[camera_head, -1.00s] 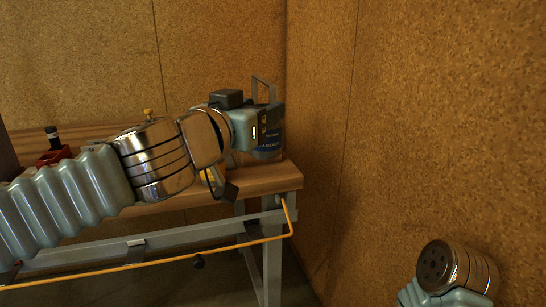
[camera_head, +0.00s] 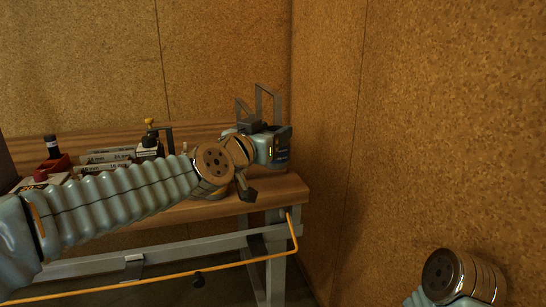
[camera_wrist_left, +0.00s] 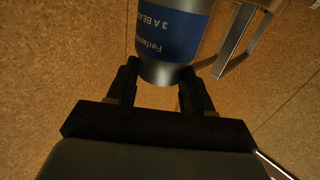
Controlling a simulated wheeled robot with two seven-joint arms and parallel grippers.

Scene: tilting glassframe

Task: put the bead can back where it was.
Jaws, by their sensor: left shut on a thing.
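The bead can is a grey metal can with a dark blue printed label. In the left wrist view the bead can (camera_wrist_left: 178,38) is between the two dark fingers of my left gripper (camera_wrist_left: 160,78), which is shut on it. In the head view my left gripper (camera_head: 276,142) is over the right end of the wooden bench (camera_head: 230,207), and only a little of the can's blue label shows below it. My wrist hides most of the can and the spot under it. My right gripper is not in view.
A grey metal frame (camera_head: 277,105) stands behind the gripper, close to the can. Boxes (camera_head: 108,156), a red holder (camera_head: 56,166) and a dark bottle (camera_head: 150,141) stand along the bench's left part. A cork wall (camera_head: 345,150) rises just right of the bench.

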